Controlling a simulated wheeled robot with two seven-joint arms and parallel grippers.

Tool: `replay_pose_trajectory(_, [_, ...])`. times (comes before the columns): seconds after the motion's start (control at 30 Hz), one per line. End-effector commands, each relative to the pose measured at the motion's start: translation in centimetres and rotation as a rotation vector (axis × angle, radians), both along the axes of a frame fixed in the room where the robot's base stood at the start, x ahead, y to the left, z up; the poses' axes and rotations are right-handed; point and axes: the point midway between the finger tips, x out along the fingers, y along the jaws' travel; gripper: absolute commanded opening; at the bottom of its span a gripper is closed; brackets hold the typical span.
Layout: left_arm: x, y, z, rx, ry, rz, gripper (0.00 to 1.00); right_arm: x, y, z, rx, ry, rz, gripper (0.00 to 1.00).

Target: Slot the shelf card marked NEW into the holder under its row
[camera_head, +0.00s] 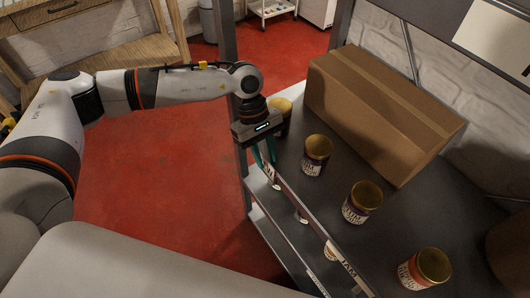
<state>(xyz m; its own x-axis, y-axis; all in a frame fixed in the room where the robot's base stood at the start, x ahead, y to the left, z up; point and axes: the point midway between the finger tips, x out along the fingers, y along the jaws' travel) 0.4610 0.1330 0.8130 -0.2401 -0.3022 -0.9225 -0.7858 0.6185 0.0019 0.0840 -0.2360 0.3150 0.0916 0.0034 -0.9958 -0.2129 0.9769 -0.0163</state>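My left gripper (267,163) reaches down at the front edge of the grey shelf (318,190), near its far left end. Its teal fingers stand a little apart, with a small white card (268,172) with dark marks between their tips. It appears held there, close to the holder strip (311,225) along the shelf edge. The card's writing is too small to read. A card reading JAM (347,270) sits farther along the strip. My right gripper is not in view.
Several tins with gold lids stand in a row behind the edge, including a near one (425,268), a middle one (362,202) and a farther one (317,155). One tin (283,113) is partly behind my gripper. A cardboard box (378,110) stands behind them. A shelf post (228,60) rises beside my arm.

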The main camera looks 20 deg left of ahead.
Motion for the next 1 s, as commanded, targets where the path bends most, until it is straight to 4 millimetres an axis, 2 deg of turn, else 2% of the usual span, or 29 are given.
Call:
replay_pose_trajectory(0.13, [0.2, 0.2, 0.5, 0.000, -0.001, 0.000, 0.28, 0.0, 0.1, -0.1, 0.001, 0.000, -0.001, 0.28])
replay_pose_trajectory(0.23, [0.5, 0.5, 1.6, 0.000, -0.003, 0.001, 0.28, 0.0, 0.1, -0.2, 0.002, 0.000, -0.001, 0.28])
replay_pose_trajectory(0.5, [1.9, 2.3, 6.9, 0.000, -0.004, 0.002, 0.28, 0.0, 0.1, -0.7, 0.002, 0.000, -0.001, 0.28])
replay_pose_trajectory(0.7, [2.7, 3.2, 9.9, 0.000, -0.002, 0.002, 0.28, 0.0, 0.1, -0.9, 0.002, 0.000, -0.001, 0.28])
replay_pose_trajectory(0.83, [2.9, 3.6, 10.8, 0.001, 0.000, 0.001, 0.28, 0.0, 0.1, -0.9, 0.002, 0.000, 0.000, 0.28])
replay_pose_trajectory(1.0, [2.9, 3.7, 11.1, 0.000, 0.000, 0.001, 0.28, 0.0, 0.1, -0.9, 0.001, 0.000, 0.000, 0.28])
